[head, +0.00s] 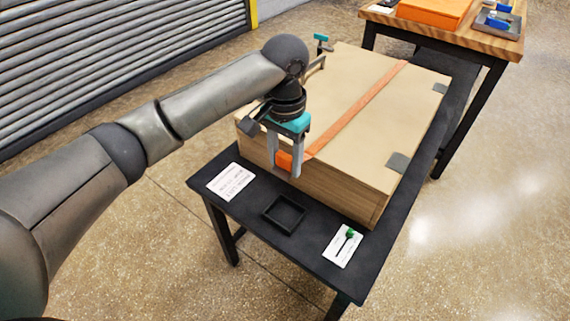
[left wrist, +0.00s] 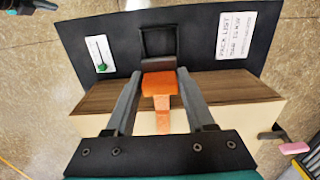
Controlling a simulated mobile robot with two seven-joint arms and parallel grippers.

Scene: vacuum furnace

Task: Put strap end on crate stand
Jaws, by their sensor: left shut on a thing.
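The strap end (head: 284,161) is an orange block at the near end of an orange strap (head: 360,108) that runs across the crate top. My left gripper (head: 286,168) is shut on it at the crate's near edge; it also shows between the fingers in the left wrist view (left wrist: 158,84). The wooden crate (head: 345,185) lies on the black crate stand (head: 300,239). The stand's near strip is bare around a small square black tray (head: 284,213). A dark part at the top left of the left wrist view looks like my right gripper (left wrist: 30,5); its fingers are unclear.
A white printed card (head: 231,182) and a card with a green-headed item (head: 343,245) lie on the stand. A teal-topped fitting (head: 321,42) stands at the crate's far left. A wooden table (head: 480,35) with an orange case is behind.

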